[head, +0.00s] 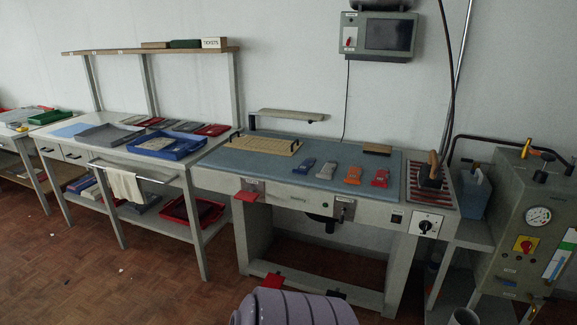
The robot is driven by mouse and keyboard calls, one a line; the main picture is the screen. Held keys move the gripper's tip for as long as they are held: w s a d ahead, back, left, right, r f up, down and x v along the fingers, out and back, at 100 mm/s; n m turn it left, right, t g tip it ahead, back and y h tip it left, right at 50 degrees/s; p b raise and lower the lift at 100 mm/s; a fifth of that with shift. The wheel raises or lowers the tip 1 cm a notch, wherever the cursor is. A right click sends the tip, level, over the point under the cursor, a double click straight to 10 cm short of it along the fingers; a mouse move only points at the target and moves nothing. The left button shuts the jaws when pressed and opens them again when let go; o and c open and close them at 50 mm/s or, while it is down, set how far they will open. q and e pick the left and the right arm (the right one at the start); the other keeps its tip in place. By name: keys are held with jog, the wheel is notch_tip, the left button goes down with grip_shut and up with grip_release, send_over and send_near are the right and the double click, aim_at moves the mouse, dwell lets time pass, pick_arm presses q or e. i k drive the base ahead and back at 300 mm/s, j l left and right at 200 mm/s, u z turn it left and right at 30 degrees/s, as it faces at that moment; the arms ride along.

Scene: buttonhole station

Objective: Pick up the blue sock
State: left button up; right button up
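The leftmost is a blue piece (304,165), which looks like the blue sock. Neither of my grippers is in view.
A beige slatted board (264,145) lies behind the row at left, and an iron (430,172) stands at the right end. A narrow padded arm (287,115) overhangs the back. The left table holds a blue tray (167,145). A gauge machine (527,220) stands far right.

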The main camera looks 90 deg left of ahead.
aim_at(308, 162)
jog(key=u, duration=2.65)
